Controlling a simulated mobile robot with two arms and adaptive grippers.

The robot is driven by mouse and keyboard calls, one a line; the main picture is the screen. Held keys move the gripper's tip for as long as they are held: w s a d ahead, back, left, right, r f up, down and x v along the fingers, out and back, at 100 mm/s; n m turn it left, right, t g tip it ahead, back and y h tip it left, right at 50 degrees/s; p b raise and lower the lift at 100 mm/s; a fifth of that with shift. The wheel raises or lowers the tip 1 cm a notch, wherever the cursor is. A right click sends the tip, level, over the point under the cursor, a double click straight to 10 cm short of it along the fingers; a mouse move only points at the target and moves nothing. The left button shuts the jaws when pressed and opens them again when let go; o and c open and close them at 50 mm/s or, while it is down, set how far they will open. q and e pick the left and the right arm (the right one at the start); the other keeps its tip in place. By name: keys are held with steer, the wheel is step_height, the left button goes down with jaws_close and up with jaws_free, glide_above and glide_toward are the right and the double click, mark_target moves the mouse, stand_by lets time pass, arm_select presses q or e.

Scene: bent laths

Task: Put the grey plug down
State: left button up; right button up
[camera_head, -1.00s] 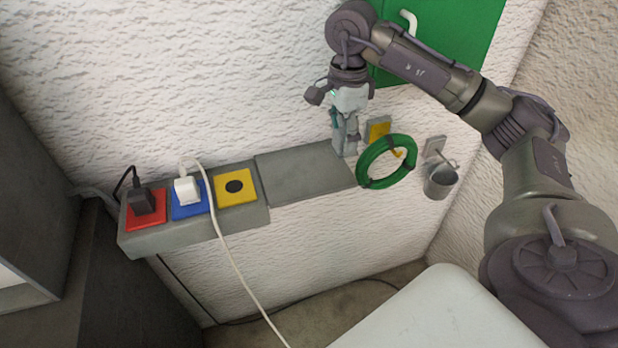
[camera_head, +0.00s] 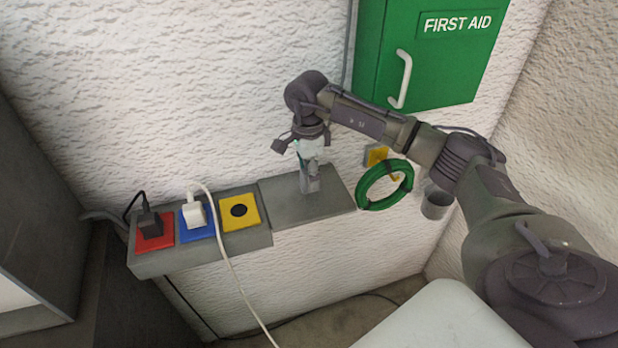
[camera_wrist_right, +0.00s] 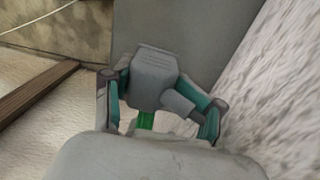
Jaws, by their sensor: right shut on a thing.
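The grey plug (camera_wrist_right: 154,75) is between the fingers of my right gripper (camera_wrist_right: 160,112) in the right wrist view, with the grey ledge behind it. A short green piece (camera_wrist_right: 146,120) shows just below the plug there. In the head view my right gripper (camera_head: 310,186) points down over the flat grey ledge (camera_head: 335,199), right of the yellow socket. The plug is hard to make out in the head view, and I cannot tell whether it touches the ledge. My left gripper is not in view.
A black plug (camera_head: 150,222) sits on the red socket plate (camera_head: 155,242), a white plug (camera_head: 194,213) on the blue one. The yellow socket (camera_head: 250,218) is empty. A green cable coil (camera_head: 364,190) and a metal cup (camera_head: 436,203) hang right. A green first aid cabinet (camera_head: 440,75) is above.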

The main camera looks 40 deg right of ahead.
step_height(320, 180, down, 3)
steer(key=shift+r+p, duration=0.1)
steer(key=shift+p, duration=0.4)
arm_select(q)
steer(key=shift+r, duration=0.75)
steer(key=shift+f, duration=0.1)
arm_select(e)
steer(key=shift+f+b, duration=0.65)
steer(key=shift+b, duration=0.05)
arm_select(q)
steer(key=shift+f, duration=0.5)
arm_select(e)
steer(key=o, duration=1.6)
steer(key=shift+o, duration=0.2)
steer(key=shift+r, duration=0.1)
